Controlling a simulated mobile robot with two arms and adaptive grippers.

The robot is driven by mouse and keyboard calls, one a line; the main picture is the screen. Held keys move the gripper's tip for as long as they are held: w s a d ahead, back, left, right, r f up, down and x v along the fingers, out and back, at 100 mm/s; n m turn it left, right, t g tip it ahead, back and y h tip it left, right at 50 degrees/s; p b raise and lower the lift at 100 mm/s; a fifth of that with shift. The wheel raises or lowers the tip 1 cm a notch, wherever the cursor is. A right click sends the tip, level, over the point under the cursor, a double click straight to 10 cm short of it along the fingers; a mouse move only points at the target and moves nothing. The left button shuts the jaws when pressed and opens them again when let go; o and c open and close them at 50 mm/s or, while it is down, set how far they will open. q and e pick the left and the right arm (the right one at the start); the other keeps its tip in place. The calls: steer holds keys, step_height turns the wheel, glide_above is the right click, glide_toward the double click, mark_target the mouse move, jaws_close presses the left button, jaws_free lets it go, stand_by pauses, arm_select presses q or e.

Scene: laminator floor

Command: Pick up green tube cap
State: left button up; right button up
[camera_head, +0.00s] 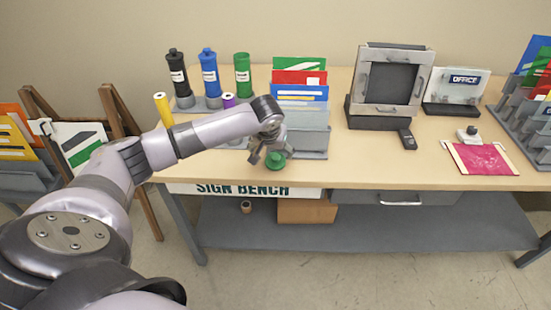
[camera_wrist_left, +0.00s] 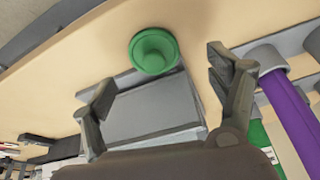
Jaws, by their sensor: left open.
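The green tube cap (camera_head: 275,159) rests on the bench top near its front edge. In the left wrist view the green cap (camera_wrist_left: 154,50) is a round disc with a raised centre, lying beyond the fingertips. My left gripper (camera_head: 262,151) is open beside the cap, just to its left in the head view. In the left wrist view the fingers of my left gripper (camera_wrist_left: 157,75) are spread wide with nothing between them. The green tube (camera_head: 242,75) stands at the back without a cap on it. My right gripper is not in view.
Black (camera_head: 177,77) and blue (camera_head: 209,74) capped tubes stand beside the green tube. A grey file rack (camera_head: 313,143) with coloured folders is close behind the cap. A laminator-like machine (camera_head: 388,85) stands further right. The bench's front middle is clear.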

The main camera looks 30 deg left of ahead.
mark_target(275, 157)
arm_select(q)
steer(key=shift+d+p+x, duration=0.15)
steer(key=shift+p+x, duration=0.2)
steer(key=shift+x, duration=1)
steer(key=shift+d+p+x, duration=0.15)
steer(key=shift+p+x, duration=0.2)
steer(key=shift+x, duration=1.05)
steer(key=shift+w, duration=0.1)
steer(key=shift+r, duration=0.1)
steer(key=c, duration=1)
